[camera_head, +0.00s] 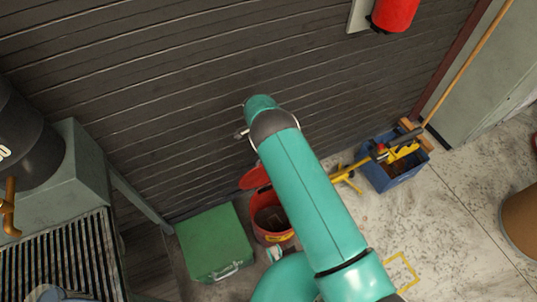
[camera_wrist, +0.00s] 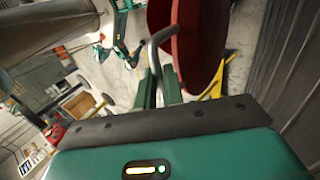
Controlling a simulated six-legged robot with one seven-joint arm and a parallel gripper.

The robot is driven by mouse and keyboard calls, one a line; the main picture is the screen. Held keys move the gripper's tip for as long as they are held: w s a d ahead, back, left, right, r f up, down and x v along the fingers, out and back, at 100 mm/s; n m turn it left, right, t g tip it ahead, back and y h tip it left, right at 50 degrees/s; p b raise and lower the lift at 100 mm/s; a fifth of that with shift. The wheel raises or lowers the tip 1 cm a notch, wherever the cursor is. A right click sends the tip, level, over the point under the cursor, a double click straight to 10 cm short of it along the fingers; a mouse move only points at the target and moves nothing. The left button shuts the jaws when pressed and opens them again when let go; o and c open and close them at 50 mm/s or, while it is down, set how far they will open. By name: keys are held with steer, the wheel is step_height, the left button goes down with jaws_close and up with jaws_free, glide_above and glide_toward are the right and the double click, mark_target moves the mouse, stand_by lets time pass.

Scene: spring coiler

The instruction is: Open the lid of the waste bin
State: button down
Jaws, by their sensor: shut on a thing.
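The red waste bin (camera_head: 272,238) stands on the floor against the dark slatted wall, partly hidden behind my teal arm. Its red lid (camera_head: 254,178) is tilted up at the wall side, and the dark inside of the bin shows. In the wrist view the lid (camera_wrist: 200,45) is a large red disc close ahead, seen at a steep angle. A bent grey handle (camera_wrist: 154,52) runs from the lid down between the green fingers of my gripper (camera_wrist: 158,88), which is shut on it. My arm hides the gripper in the head view.
A green box (camera_head: 213,243) stands left of the bin. A blue crate (camera_head: 395,175) with yellow tools is to the right, near a leaning broom (camera_head: 468,62). A metal grate bench (camera_head: 60,258) is at lower left.

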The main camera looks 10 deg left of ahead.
steer(key=shift+s+a+f, duration=0.1)
steer(key=shift+s+f, duration=0.15)
steer(key=c, duration=1.5)
jaws_free()
steer(key=shift+w, duration=0.1)
steer(key=shift+w+r, duration=0.25)
steer(key=shift+r, duration=0.15)
steer(key=v, duration=0.6)
steer(key=shift+r, duration=0.4)
steer(key=shift+a, duration=0.15)
